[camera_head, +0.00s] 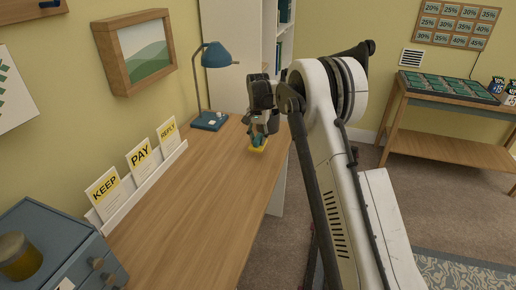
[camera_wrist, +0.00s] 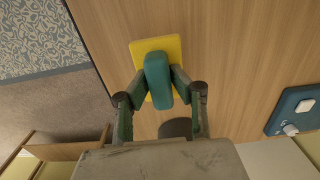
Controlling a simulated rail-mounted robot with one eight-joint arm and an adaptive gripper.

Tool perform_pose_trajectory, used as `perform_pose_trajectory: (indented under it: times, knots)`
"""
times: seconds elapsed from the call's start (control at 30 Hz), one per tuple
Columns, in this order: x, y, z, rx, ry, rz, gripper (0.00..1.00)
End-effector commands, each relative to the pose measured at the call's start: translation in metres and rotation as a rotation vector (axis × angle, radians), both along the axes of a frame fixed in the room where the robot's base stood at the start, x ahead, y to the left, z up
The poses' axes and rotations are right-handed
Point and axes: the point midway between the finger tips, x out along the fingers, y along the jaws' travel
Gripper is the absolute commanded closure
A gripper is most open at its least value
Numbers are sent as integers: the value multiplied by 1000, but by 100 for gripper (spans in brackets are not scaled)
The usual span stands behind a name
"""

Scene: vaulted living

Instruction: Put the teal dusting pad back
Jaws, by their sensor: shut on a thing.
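The teal dusting pad (camera_wrist: 157,82) is a rounded teal block held between the fingertips of my gripper (camera_wrist: 158,78) in the wrist view. It is over a yellow square (camera_wrist: 143,47) on the desk; whether the two touch I cannot tell. In the head view my gripper (camera_head: 262,133) points down at the far right end of the desk, shut on the pad, with the yellow square (camera_head: 258,149) just below it. The pad itself is mostly hidden by the fingers there.
The wooden desk (camera_head: 185,200) is clear in its middle. A blue lamp (camera_head: 210,121) stands left of my gripper; its base (camera_wrist: 296,112) shows in the wrist view. A letter rack with cards (camera_head: 140,185) lines the wall. A blue drawer box (camera_head: 50,240) stands at the near left.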

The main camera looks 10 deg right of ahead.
Motion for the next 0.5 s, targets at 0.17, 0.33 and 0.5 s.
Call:
perform_pose_trajectory:
  times: [0.17, 0.33, 0.5]
  knots:
    - [0, 0, -19, 0, 0, 0, 100]
    - [0, 0, -39, 0, 0, 0, 100]
    - [0, 0, -39, 0, 0, 0, 100]
